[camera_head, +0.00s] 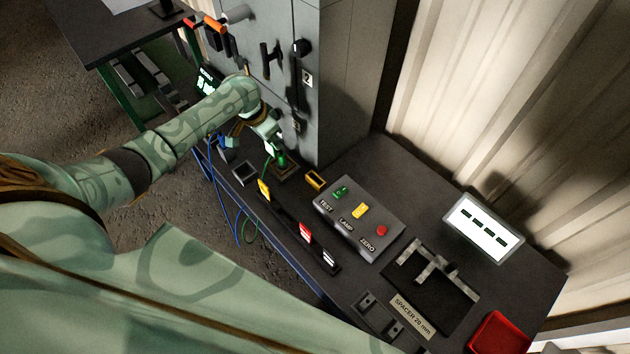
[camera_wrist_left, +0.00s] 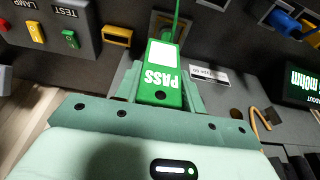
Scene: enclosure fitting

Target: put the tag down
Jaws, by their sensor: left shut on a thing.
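My left gripper (camera_wrist_left: 160,88) is shut on a green tag (camera_wrist_left: 165,75) marked PASS with a white panel. In the head view the left gripper (camera_head: 274,143) is low beside the grey cabinet, above the bench's far end. There the tag is small and partly hidden by the gripper. A green cord (camera_wrist_left: 176,12) runs up from the tag in the wrist view. I cannot tell whether the tag touches the surface beneath it. My right gripper is not in view.
A rack by the bench's front edge holds a yellow tag (camera_head: 264,189), a red tag (camera_head: 305,232) and a white one (camera_head: 328,257). A button box (camera_head: 350,235) and a yellow-rimmed socket (camera_head: 315,179) stand right of the gripper. The grey cabinet (camera_head: 340,90) rises close behind it.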

